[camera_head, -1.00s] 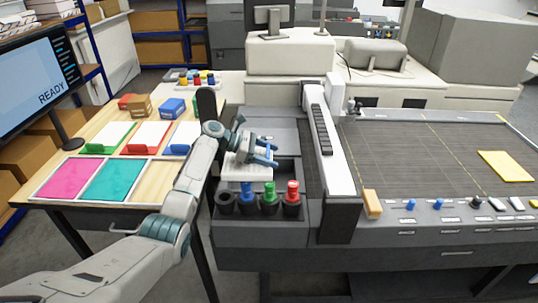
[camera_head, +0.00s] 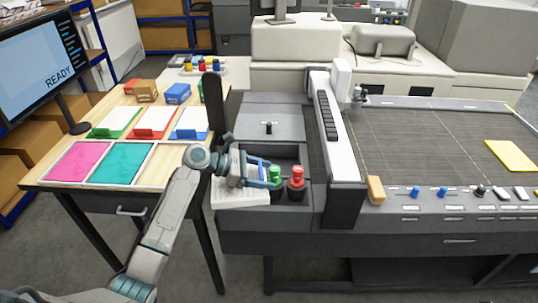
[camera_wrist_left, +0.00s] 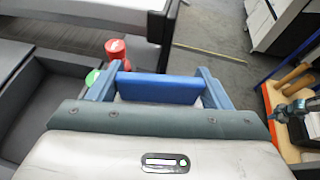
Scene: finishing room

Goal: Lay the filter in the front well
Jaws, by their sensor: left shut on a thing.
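The filter (camera_head: 236,197) is a white pleated block with a blue handle. My left gripper (camera_head: 266,178) is shut on this handle; the blue bar (camera_wrist_left: 160,89) lies between the fingers in the left wrist view. A dark open recess (camera_head: 285,153) lies just behind the gripper. It shows partly at the left of the wrist view (camera_wrist_left: 62,72); the arm and gripper hide much of it in the head view.
A green knob (camera_head: 275,175) and a red knob (camera_head: 297,178) stand close to the fingers. A tall white and black bridge (camera_head: 338,130) rises to the right. A wooden table (camera_head: 75,187) with coloured trays stands to the left.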

